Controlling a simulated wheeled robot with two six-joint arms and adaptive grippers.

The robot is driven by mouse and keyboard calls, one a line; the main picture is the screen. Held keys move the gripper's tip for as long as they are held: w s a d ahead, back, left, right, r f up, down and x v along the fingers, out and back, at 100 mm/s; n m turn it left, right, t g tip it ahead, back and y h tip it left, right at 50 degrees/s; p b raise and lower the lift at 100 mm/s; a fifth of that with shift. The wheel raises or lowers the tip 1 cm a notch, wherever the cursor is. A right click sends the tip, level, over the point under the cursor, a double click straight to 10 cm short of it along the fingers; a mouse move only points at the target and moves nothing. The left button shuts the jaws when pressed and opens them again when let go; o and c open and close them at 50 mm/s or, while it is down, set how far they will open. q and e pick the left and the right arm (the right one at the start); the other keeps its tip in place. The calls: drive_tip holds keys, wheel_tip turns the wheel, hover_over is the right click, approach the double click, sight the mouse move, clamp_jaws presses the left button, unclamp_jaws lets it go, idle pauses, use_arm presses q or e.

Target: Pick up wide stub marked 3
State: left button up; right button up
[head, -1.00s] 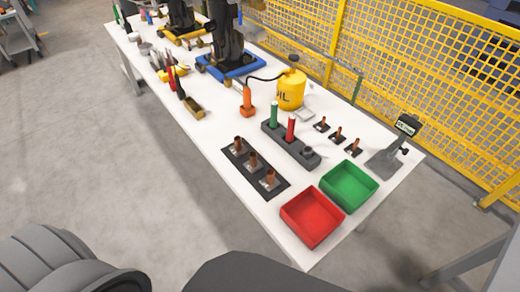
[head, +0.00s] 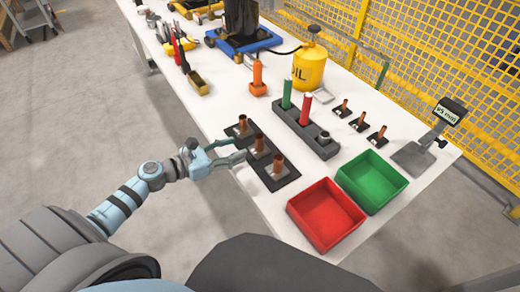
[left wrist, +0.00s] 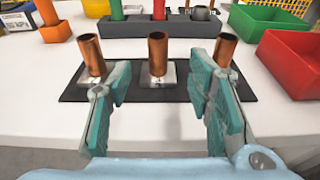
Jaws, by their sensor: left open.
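Three wide copper stubs stand upright on pale plates on a dark mat (head: 262,168) near the table's front edge. They are the far stub (head: 242,125), the middle stub (head: 259,144) and the near stub (head: 278,165). I cannot read their marks, so I cannot tell which is 3. My left gripper (head: 234,150) is open and empty at the mat's left side. In the left wrist view its teal fingers (left wrist: 160,108) spread wide, with the middle stub (left wrist: 157,55) between them farther ahead. The right finger partly covers the right-hand stub (left wrist: 226,50). My right gripper is not in view.
A red bin (head: 326,215) and a green bin (head: 371,181) stand at the table's near end. A grey holder (head: 318,143) with green and red cylinders stands beyond the mat. Three thinner stubs (head: 360,121), a yellow oil can (head: 310,68) and a scale (head: 415,157) stand farther right.

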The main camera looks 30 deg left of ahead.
sight(260, 138)
use_arm(q)
drive_tip(key=x, duration=1)
drive_tip(key=shift+w+a+r+b, duration=0.15)
drive_tip(key=shift+a+r+b, duration=0.05)
drive_tip(key=shift+r+b, duration=0.15)
clamp_jaws()
